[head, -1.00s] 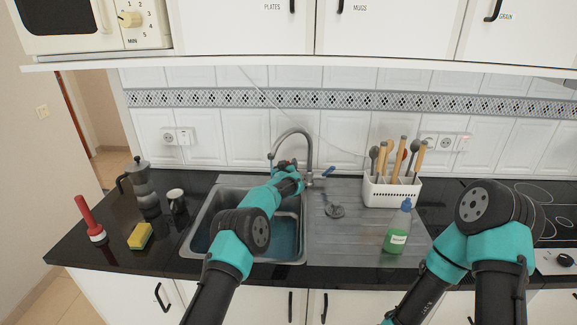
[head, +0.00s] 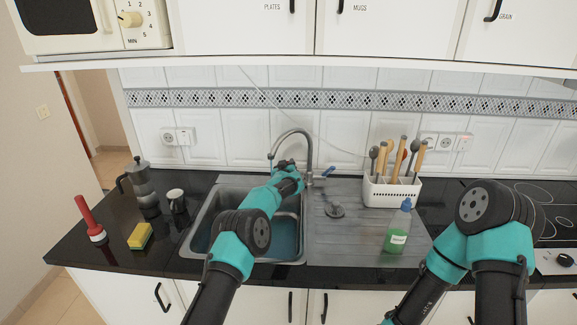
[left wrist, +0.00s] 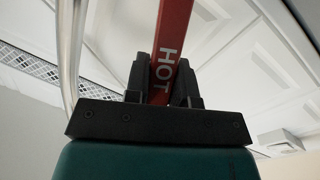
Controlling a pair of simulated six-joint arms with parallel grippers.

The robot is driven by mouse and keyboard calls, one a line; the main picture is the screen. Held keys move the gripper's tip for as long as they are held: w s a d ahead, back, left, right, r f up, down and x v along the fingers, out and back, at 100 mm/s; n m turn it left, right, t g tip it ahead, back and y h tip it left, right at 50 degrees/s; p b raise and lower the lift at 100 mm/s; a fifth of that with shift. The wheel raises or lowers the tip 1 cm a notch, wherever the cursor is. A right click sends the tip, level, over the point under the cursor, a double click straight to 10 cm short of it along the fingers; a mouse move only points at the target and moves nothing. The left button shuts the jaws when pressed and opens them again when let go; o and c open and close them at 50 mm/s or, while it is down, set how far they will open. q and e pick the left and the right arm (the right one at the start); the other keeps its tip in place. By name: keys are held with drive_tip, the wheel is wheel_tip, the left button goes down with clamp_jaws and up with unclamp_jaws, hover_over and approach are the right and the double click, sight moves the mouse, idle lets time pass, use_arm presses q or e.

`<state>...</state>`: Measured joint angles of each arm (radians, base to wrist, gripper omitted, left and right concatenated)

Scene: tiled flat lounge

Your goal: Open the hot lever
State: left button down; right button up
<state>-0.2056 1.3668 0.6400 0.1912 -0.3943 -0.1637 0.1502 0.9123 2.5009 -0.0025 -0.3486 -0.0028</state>
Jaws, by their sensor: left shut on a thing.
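The hot lever (left wrist: 172,35) is red with white "HOT" lettering and fills the middle of the left wrist view. My left gripper (left wrist: 162,78) is shut on it, one finger on each side. In the head view my left gripper (head: 287,166) is at the faucet (head: 308,140) behind the sink (head: 214,222); my arm hides the red lever there. A blue lever (head: 328,171) shows on the faucet's right side. My right arm comes in at the lower right of the head view, but its gripper is out of the picture.
A white utensil rack (head: 392,193) and a green soap bottle (head: 398,229) stand right of the sink.

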use_arm(q)
drive_tip(key=shift+s+f, duration=0.1)
drive_tip(key=shift+s, duration=0.05)
drive_tip(key=shift+s+t, duration=0.25)
drive_tip(key=shift+t, duration=0.45)
drive_tip(key=c, duration=1)
unclamp_jaws()
drive_tip(key=shift+o, duration=0.2)
drive_tip(key=shift+s+f, duration=0.1)
drive_tip(key=shift+s, duration=0.05)
drive_tip(key=s+a+f, duration=0.2)
drive_tip(key=s, duration=1.5)
drive_tip(key=shift+a, duration=0.25)
